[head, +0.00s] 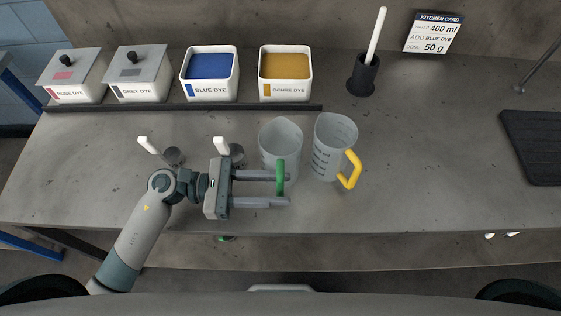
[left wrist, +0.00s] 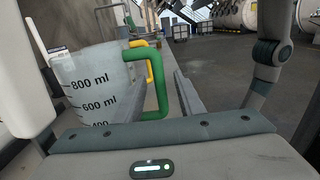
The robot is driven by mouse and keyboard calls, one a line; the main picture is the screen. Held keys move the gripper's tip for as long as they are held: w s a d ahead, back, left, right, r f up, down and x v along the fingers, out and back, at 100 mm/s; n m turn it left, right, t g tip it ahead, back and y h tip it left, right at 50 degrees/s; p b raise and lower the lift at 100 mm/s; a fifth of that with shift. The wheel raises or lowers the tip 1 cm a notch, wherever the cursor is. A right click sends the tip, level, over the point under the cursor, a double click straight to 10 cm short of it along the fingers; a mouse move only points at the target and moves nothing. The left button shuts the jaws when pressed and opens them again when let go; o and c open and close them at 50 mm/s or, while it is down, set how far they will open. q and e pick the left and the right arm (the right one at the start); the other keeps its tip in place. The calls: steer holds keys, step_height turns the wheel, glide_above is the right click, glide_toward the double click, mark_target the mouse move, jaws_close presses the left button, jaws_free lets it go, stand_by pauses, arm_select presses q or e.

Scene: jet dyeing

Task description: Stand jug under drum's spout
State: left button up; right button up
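Two clear measuring jugs stand upright on the grey bench in the head view. One jug (head: 280,141) has a green handle (head: 281,176); the other jug (head: 330,145) has a yellow handle. My left gripper (head: 287,190) is open, its fingers pointing right, with the upper finger at the green handle. In the left wrist view the green-handled jug (left wrist: 88,85) is close on the left, and its handle (left wrist: 160,105) is beside a finger. I cannot tell whether they touch. My right gripper is out of view. No drum spout can be made out.
Two white-handled scoops (head: 147,145) (head: 221,146) are near my left wrist. Dye tubs, including blue (head: 210,90) and orange (head: 285,90), line the back behind a dark rail (head: 180,107). A black holder (head: 363,80) and card (head: 433,33) are right of them.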

arm_select(q)
steer(key=shift+d, duration=0.15)
steer(key=shift+d+r+p, duration=0.15)
steer(key=shift+d+p, duration=0.15)
steer(key=d+p, duration=0.1)
steer(key=d, duration=0.2)
steer(key=shift+d+p, duration=0.4)
steer(key=shift+d, duration=0.2)
steer(key=shift+c, duration=0.7)
jaws_close()
